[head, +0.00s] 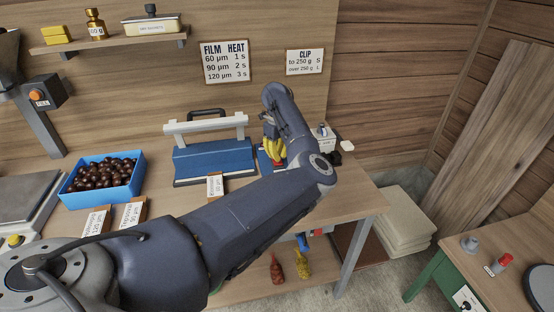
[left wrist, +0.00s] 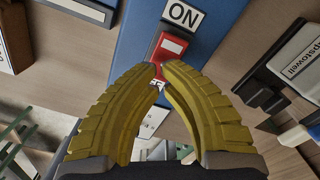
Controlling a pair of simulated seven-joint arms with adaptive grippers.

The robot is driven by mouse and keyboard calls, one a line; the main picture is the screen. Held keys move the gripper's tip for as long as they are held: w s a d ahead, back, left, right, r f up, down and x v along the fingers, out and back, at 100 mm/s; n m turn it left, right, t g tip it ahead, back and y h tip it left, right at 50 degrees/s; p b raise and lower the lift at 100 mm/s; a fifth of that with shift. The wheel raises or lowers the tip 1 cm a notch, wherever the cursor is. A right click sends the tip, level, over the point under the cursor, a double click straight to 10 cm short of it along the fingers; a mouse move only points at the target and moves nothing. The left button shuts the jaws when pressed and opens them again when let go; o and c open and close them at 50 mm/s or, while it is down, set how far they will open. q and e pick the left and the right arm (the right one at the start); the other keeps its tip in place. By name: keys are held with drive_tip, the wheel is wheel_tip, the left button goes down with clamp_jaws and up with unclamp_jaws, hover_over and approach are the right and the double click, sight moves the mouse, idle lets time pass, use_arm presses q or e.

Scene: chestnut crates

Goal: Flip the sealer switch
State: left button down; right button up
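The sealer (head: 214,158) is a blue machine with a pale bar and dark handle, standing at the back of the bench. In the left wrist view a red switch (left wrist: 172,44) sits on a blue panel (left wrist: 139,38), with an ON label (left wrist: 183,15) above it and an OFF label partly hidden below. I cannot tell which way the switch is set. My left gripper (left wrist: 161,67) has yellow fingers, tips together and empty, just at the lower edge of the switch; contact is unclear. It also shows in the head view (head: 273,150), right of the sealer. My right gripper is out of view.
A blue crate (head: 72,191) of chestnuts stands left of the sealer. Small label cards (head: 215,186) stand along the bench. A black and white object (left wrist: 292,67) lies right of the fingers in the wrist view. A shelf (head: 110,41) hangs above.

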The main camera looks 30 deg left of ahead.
use_arm(q)
drive_tip(key=shift+r, duration=2.35)
